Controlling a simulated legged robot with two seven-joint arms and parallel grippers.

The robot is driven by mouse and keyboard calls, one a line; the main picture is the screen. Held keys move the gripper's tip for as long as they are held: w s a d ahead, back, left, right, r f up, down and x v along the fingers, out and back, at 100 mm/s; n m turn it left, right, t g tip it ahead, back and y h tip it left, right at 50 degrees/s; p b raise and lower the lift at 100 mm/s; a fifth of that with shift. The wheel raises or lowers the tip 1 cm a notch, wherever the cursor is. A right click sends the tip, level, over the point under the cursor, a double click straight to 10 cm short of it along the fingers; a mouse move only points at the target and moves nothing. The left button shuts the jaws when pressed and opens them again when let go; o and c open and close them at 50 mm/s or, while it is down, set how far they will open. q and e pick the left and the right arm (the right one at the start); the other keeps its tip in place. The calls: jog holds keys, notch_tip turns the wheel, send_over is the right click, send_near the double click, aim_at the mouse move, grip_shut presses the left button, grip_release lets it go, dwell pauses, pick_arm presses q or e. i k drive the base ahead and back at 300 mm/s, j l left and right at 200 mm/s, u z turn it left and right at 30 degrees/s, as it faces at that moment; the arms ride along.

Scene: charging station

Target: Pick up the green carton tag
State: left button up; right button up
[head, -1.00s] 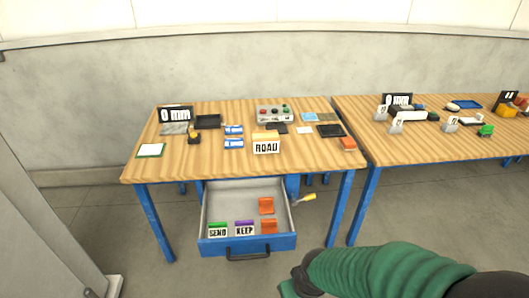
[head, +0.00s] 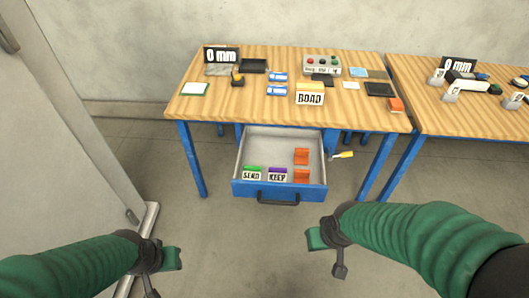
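A small green-topped tag (head: 252,173) with a white face reading "SEND" stands at the front left of the open drawer (head: 238,160). A purple-topped "KEEP" tag (head: 278,174) stands just right of it. My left gripper (head: 160,268) is at the lower left, and my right gripper (head: 326,250) is below and right of the drawer. Both are apart from the tags, and I see nothing held. Their finger gaps are not clear.
Two orange pieces (head: 301,156) are in the drawer's right part. The wooden table (head: 220,106) holds a "ROAD" block (head: 310,95), a button box (head: 322,66) and several small items. A second table (head: 440,118) stands right. A grey panel (head: 60,130) is at the left. The floor before the drawer is clear.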

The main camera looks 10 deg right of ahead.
aim_at(250, 173)
jog(key=i+j, duration=0.3)
jog(key=i, duration=0.2)
jog(key=i+j, duration=0.3)
jog(key=i, duration=0.25)
jog(key=i+j, duration=0.25)
jog(key=i, duration=0.25)
